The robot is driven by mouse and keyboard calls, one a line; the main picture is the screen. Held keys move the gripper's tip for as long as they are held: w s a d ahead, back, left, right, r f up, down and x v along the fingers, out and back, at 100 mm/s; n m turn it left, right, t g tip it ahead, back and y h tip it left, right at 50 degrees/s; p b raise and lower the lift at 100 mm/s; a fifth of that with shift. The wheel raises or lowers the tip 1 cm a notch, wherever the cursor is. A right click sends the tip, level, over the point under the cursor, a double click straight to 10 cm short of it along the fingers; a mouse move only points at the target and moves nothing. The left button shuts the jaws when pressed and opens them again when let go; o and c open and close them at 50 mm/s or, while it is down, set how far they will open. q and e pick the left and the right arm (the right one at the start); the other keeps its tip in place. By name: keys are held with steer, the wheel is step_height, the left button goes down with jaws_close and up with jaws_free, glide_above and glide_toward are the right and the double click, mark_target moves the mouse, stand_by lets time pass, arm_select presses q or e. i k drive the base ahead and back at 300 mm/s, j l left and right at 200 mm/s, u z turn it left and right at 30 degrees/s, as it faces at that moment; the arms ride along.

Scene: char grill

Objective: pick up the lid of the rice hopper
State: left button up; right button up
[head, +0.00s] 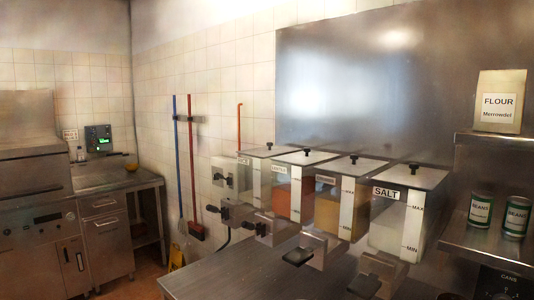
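A row of clear-walled hoppers stands above the steel counter at the centre right. The leftmost hopper (261,185) has a small label that seems to read rice, but it is too small to be sure. Its flat pale lid (257,153) lies on top and has a dark knob (269,146). The lid looks closed. Neither of my grippers shows in the head view.
Other lidded hoppers follow to the right, ending with the salt hopper (392,230). Dispensing outlets (305,250) jut out below them over the steel counter (235,280). Shelves at the right hold a flour bag (499,101) and bean cans (481,210).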

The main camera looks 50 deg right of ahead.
mark_target(269, 151)
steer(key=i, duration=5.6)
steer(key=z, duration=3.65)
